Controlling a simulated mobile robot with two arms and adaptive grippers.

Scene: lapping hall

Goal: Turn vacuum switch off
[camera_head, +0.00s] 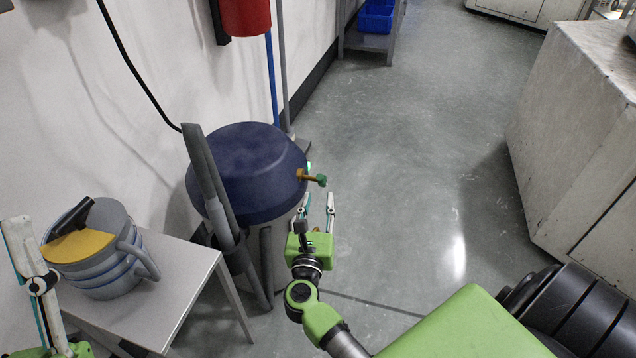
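The vacuum is a drum with a dark blue lid (250,165) and a grey body, standing against the wall in the head view. A small orange-brown stem with a green tip (320,180) sticks out from the right side of the lid; it looks like the switch. My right gripper (320,188) is open beside the vacuum, its fingers pointing away from me. Its fingertips are close to the stem; I cannot tell whether they touch it. My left gripper (35,275) shows only partly at the left edge, apart from the vacuum, and its opening is unclear.
A grey hose (213,190) runs down the vacuum's left front. A small white table (185,275) carries a grey and yellow container (100,250). A large white cabinet (570,130) stands at right. The floor (420,130) between is clear. A red object (245,15) hangs above.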

